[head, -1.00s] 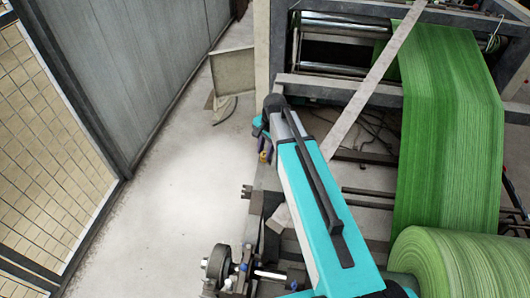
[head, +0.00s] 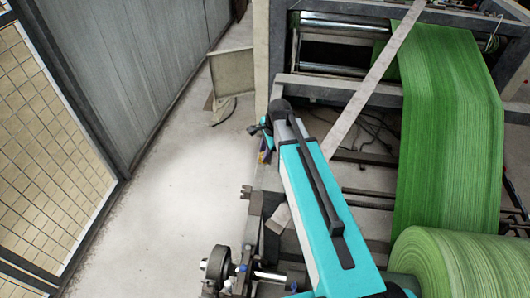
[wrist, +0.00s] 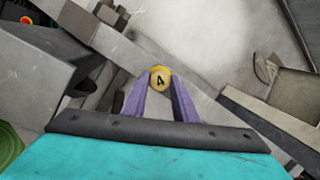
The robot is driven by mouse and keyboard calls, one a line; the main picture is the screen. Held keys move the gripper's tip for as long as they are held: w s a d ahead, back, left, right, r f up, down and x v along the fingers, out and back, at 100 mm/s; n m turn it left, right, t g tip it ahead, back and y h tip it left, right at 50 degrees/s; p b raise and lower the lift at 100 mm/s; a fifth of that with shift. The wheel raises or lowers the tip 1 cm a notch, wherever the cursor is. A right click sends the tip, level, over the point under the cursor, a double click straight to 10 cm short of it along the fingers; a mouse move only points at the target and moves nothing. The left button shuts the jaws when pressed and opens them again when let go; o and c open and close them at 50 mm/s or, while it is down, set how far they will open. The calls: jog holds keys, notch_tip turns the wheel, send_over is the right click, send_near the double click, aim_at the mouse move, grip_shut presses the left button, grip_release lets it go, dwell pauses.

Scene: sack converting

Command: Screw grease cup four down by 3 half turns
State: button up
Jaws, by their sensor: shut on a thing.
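Grease cup four (wrist: 160,79) is a small yellow cap with a black 4 on it. In the wrist view it sits between the tips of the two purple fingers of my gripper (wrist: 159,88), which are shut on it. In the head view my gripper (head: 264,151) is at the far end of my turquoise arm, beside the grey machine frame. The cup is not clearly visible there, and its seat and thread are hidden in both views.
A grey machine frame (head: 340,88) and a slanting bar (head: 375,70) stand right of my arm. Green woven web (head: 445,130) runs down to a large roll (head: 450,262). Shafts and a round wheel (head: 217,264) are below. Open floor (head: 190,180) lies left.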

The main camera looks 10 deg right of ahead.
jog(key=o, duration=1.1)
jog(key=shift+c, duration=0.2)
jog(key=shift+r, duration=0.2)
jog(key=b+v, duration=0.2)
jog(key=v, duration=1.1)
jog(key=shift+s+r, duration=0.15)
jog(key=shift+r, duration=0.05)
jog(key=shift+d+r, duration=0.1)
